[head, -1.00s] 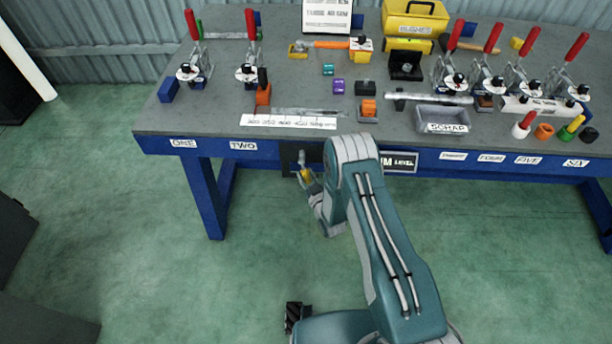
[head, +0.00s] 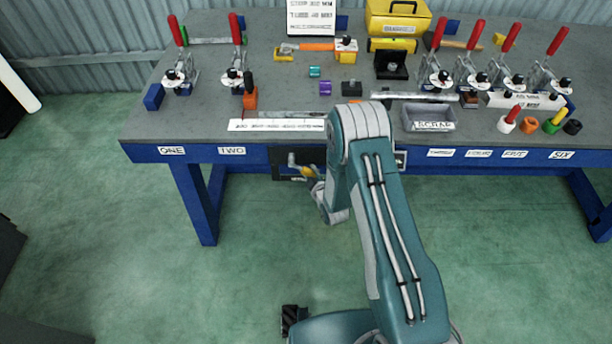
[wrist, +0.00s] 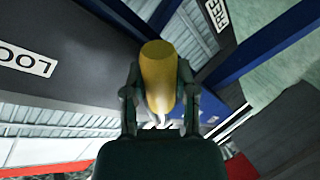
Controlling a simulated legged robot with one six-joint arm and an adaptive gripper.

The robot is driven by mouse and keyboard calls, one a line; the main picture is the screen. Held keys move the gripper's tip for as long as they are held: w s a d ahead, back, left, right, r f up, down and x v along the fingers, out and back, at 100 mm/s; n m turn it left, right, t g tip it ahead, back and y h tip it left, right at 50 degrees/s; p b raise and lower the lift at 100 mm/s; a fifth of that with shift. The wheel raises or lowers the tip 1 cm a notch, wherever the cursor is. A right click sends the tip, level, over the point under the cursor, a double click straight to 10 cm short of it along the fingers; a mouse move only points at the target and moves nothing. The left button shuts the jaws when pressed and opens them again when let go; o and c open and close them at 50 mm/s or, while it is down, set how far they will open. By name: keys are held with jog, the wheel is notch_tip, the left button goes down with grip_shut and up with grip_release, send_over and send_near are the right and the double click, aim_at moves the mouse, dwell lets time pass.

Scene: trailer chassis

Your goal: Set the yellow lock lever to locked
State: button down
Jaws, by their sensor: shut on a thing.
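The yellow lock lever (wrist: 159,75) stands between the two fingers of my gripper (wrist: 160,92) in the wrist view, and the fingers are shut on its grip. In the head view the lever's yellow grip (head: 305,171) slopes down to the right from a grey pivot end (head: 292,160), in front of a dark panel (head: 279,169) under the table's front edge. My gripper (head: 311,175) is at the lever's lower right end, partly hidden by my arm. The wrist view shows a cut-off label starting "LOC" (wrist: 25,60) at left and a "FREE" label (wrist: 217,13) at upper right.
The workbench (head: 215,134) has a blue front rail and blue legs (head: 196,203). Red-handled clamps, a grey scrap tray (head: 430,124), a yellow toolbox (head: 397,18) and small parts stand on top.

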jog(key=shift+d+r+n+g+h, duration=0.15)
jog(key=shift+d+r+n+h, duration=0.1)
jog(key=shift+r+n+h, duration=0.3)
jog(key=shift+d+r+n+g+h, duration=0.2)
jog(key=shift+r+n+h, duration=0.15)
jog(key=shift+r+n, duration=0.3)
jog(key=shift+d+r+n+h, duration=0.2)
jog(key=shift+r+n+h, duration=0.9)
jog(key=shift+r+n, duration=0.1)
jog(key=shift+c, duration=2)
grip_release()
jog(key=shift+a, duration=0.15)
jog(key=v, duration=1.1)
jog(key=shift+s+r, duration=0.3)
jog(key=shift+s, duration=0.05)
